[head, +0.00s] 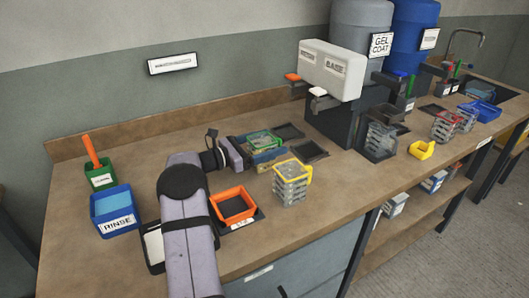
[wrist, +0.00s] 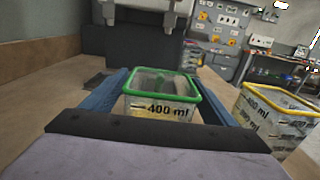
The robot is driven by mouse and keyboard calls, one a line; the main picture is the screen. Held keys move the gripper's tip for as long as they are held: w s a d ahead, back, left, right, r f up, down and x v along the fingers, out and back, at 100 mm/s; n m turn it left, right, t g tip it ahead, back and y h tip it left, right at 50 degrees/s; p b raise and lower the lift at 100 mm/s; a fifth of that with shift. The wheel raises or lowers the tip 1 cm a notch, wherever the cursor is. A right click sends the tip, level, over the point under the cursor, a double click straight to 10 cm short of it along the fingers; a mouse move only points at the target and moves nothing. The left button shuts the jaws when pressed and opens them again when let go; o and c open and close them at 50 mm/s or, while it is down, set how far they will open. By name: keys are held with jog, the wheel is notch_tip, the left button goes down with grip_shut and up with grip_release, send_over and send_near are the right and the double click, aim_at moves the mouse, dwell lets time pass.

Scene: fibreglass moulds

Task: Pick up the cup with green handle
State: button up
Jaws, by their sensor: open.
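The cup with the green rim and handle (head: 262,141) is a clear cup near the middle of the counter. In the wrist view the cup (wrist: 160,108) stands upright, marked 400 ml, straight ahead between my two blue fingers. My gripper (wrist: 160,88) is open, with one finger on each side of the cup. In the head view my gripper (head: 264,153) reaches in from the left at the cup's level. I cannot tell whether the fingers touch the cup. Its lower part is hidden by the gripper body in the wrist view.
A stack of yellow-rimmed cups (head: 291,184) stands close on the right, also in the wrist view (wrist: 272,118). An orange tray (head: 234,205) lies in front. The gel coat dispenser (head: 330,70) is behind right. A blue rinse tub (head: 113,208) is at left.

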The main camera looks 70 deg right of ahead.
jog(key=shift+x, duration=1.15)
jog(key=c, duration=1.3)
jog(key=shift+c, duration=0.2)
jog(key=shift+r, duration=0.1)
